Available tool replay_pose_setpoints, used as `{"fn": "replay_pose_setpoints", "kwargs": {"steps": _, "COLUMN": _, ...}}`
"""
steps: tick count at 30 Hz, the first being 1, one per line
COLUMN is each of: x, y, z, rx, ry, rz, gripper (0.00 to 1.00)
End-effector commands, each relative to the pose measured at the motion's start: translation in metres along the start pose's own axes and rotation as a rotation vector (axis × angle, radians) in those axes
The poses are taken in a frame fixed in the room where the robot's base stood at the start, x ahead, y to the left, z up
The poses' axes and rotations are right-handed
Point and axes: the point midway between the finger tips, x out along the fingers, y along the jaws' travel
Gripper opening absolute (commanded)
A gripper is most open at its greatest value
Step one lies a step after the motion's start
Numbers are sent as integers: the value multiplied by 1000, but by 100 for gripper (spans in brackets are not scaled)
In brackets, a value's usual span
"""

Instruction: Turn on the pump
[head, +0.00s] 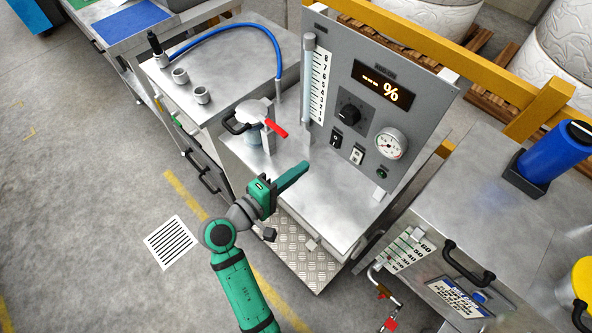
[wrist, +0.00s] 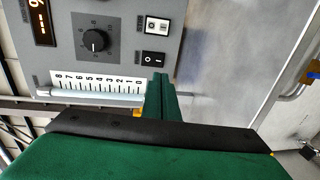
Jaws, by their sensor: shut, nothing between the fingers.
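A grey control panel (head: 402,52) stands upright at the back of a steel bench. It has a black rocker switch (head: 336,137) and a white-framed rocker switch (head: 357,156) side by side; their labels are too small to read. In the wrist view the black switch (wrist: 153,58) lies just beyond my fingertips, and the white-framed switch (wrist: 158,23) lies past it. The amber display (head: 383,84) shows dashes and a percent sign. My gripper (head: 305,166) is shut and empty, in front of the panel above the bench. I cannot tell whether it touches anything.
The panel also carries a black knob (head: 349,111), a round gauge (head: 391,143), a green button or lamp (head: 382,173) and a scaled tube (head: 307,85). A red-handled valve (head: 276,128) stands left of my gripper. The bench top (head: 320,210) below is mostly clear.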

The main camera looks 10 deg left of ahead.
Motion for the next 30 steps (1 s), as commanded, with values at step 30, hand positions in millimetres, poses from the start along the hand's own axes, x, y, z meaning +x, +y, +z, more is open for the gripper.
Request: {"fn": "replay_pose_setpoints", "kwargs": {"steps": 30, "x": 104, "y": 0, "z": 1, "rx": 1, "ry": -1, "rz": -1, "gripper": 0}}
